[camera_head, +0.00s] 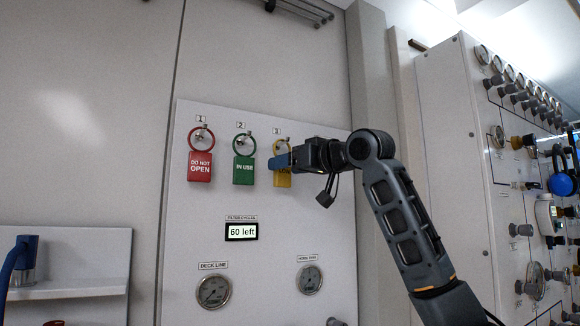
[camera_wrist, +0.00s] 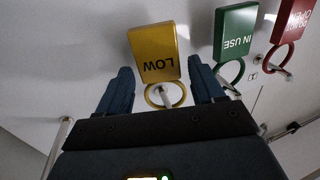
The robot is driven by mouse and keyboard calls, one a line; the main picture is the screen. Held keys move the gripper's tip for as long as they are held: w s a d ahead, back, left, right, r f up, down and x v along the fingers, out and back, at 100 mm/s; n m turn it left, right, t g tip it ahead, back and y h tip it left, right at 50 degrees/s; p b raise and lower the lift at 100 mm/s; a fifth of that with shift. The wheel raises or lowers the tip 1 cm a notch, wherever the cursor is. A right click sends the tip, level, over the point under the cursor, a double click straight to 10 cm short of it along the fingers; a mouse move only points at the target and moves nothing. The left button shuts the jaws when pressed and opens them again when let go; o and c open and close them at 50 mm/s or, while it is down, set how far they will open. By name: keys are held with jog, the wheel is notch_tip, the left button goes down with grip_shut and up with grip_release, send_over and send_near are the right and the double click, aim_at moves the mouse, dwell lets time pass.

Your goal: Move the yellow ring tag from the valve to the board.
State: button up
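The yellow ring tag (camera_head: 284,180), marked LOW, hangs under label 3 on the white board (camera_head: 260,285). My gripper partly covers it in the head view. In the wrist view, which is upside down, the yellow tag (camera_wrist: 153,62) shows whole, its ring around a peg. My gripper (camera_head: 281,162) is at the tag's upper part. Its blue fingers stand apart on either side of the tag and ring in the wrist view (camera_wrist: 161,72), with gaps on both sides. The gripper is open and holds nothing. The valve cannot be made out for certain.
A red DO NOT OPEN tag (camera_head: 200,165) and a green IN USE tag (camera_head: 244,170) hang on pegs left of the yellow one. A display (camera_head: 242,232) and gauges (camera_head: 213,291) sit below. A panel of gauges and knobs (camera_head: 455,150) stands at right.

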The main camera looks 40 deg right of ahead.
jog(key=shift+o, duration=0.6)
jog(key=s+b, duration=0.2)
jog(key=s, duration=0.5)
jog(key=shift+s, duration=0.4)
jog(key=shift+s, duration=0.1)
